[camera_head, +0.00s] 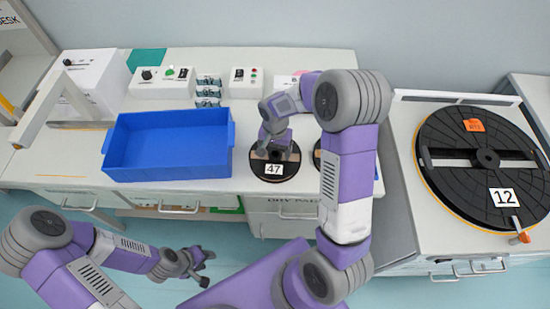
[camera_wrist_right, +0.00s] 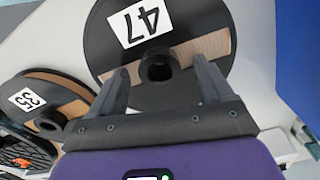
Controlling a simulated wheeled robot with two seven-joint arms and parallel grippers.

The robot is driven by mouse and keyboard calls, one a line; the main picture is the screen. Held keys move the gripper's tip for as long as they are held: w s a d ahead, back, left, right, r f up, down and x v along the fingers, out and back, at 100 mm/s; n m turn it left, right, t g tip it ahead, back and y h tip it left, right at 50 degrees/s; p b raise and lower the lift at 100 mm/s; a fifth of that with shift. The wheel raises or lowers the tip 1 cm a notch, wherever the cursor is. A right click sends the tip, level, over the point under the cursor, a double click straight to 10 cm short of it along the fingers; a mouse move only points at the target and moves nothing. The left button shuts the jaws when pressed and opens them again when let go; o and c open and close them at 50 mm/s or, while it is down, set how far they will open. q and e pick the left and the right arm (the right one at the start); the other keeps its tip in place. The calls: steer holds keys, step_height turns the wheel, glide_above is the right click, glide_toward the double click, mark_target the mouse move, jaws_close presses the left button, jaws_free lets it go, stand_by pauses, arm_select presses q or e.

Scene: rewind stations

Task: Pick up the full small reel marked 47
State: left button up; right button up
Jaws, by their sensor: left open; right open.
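The small reel marked 47 (camera_head: 274,172) lies flat on the bench right of the blue bin. It is black with a white label and light brown winding showing, and it fills the top of the right wrist view (camera_wrist_right: 105,55). My right gripper (camera_head: 274,146) is over this reel; in the right wrist view its open fingers (camera_wrist_right: 158,85) stand either side of the dark central hub, with nothing visibly clamped. Whether they touch the hub I cannot tell. My left gripper (camera_head: 202,267) is open and empty, low in front of the bench.
The blue bin (camera_head: 168,172) stands close on the left. A large turntable marked 12 (camera_head: 455,190) is at right. Control boxes (camera_head: 160,82) line the back.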

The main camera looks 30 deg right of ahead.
steer(key=shift+f, duration=0.1)
jaws_close()
stand_by(0.4)
